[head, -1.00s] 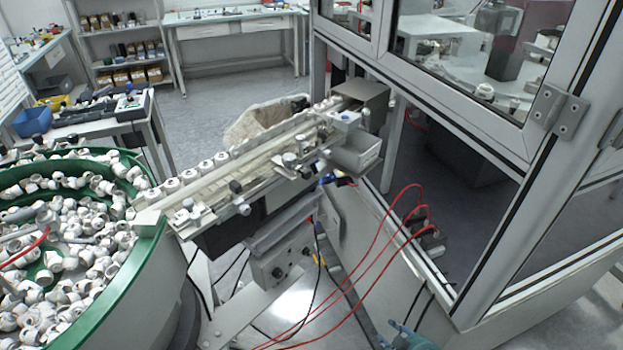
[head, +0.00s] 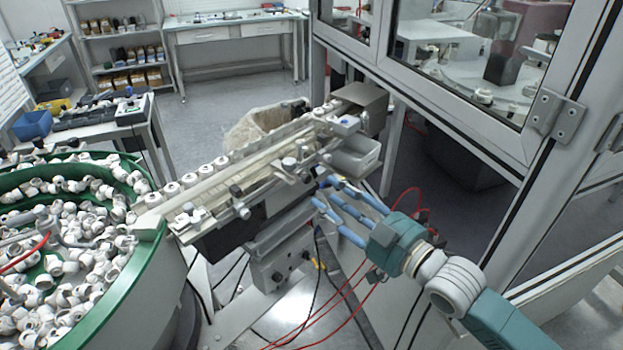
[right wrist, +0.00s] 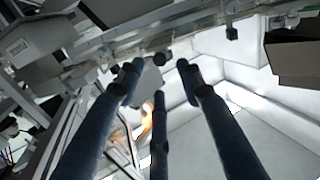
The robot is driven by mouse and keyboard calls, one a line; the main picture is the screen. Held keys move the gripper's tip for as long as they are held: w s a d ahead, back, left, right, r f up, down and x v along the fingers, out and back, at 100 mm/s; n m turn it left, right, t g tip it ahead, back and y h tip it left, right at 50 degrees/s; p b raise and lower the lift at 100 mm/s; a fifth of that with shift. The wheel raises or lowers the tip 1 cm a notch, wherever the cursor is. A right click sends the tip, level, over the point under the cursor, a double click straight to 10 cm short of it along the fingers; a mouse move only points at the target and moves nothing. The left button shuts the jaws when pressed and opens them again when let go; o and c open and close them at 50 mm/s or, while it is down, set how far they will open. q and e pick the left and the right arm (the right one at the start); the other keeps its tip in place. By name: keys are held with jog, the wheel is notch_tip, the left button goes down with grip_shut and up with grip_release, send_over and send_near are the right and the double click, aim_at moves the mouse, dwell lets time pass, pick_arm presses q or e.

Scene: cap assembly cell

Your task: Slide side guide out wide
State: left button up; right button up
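The side guide (head: 263,187) appears to be the long metal rail along the front of the sloping feed track (head: 225,178) in the head view, with clamps and knobs (head: 242,211) on it. My right gripper (head: 326,194) has three blue fingers, spread apart and empty. Its fingertips are just right of and below the track's upper part, apparently not touching it. In the right wrist view the open fingers (right wrist: 158,78) point toward the underside of the track, with dark knobs (right wrist: 160,58) just beyond the tips. My left gripper is not in view.
A green-rimmed bowl (head: 118,285) full of white caps stands at the left. Red hoses (head: 335,318) run below my right arm. The framed glass cell (head: 545,120) stands close on the right.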

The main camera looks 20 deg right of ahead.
aim_at(308, 181)
jog(key=p+x, duration=0.1)
jog(key=x, duration=0.6)
jog(key=shift+a, duration=0.1)
grip_shut()
